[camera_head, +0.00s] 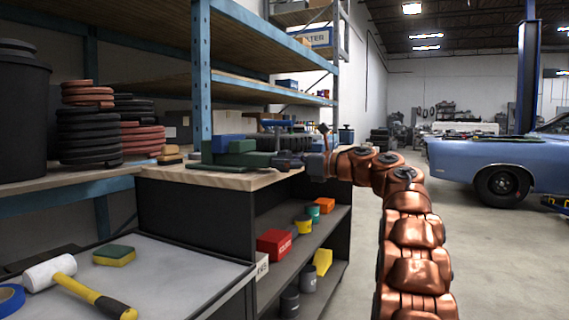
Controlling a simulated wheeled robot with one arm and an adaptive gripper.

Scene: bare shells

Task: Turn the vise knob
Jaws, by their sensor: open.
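A green and dark grey vise (242,152) appears to sit on the wooden top (215,178) of a black workbench, in the middle of the head view. Its knob cannot be told apart clearly from the dark parts at its right end. My copper arm reaches up from the lower right and bends left to the bench. My gripper (291,162) is small and dark, open, at the right end of the vise. I cannot tell whether it touches the knob or is around it.
Blue-framed shelves (202,70) stand behind the bench. Below its top are a red box (274,243) and several small containers. A grey table at front left holds a mallet (75,285) and a sponge (114,255). Open floor lies right, towards a blue car (500,160).

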